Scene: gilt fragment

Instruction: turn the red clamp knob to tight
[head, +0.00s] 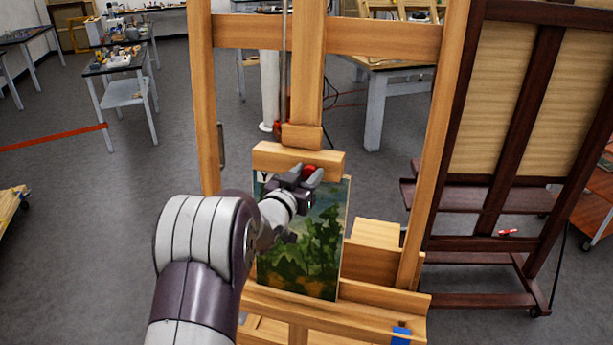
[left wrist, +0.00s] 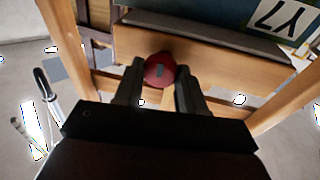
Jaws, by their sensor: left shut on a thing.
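The red clamp knob (head: 310,169) sits on the front of the wooden clamp block (head: 268,155) at the top edge of the painting (head: 318,240). My left gripper (head: 311,176) reaches the knob from the front, in front of the painting's top. In the left wrist view the red knob (left wrist: 160,70) lies between the two dark fingers of my left gripper (left wrist: 160,84), which are shut on it. A grey mark shows on the knob's face. My right gripper is in neither view.
The wooden easel (head: 205,100) holds the painting on its lower ledge (head: 390,298). A dark easel (head: 470,120) stands to the right. Tables stand behind.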

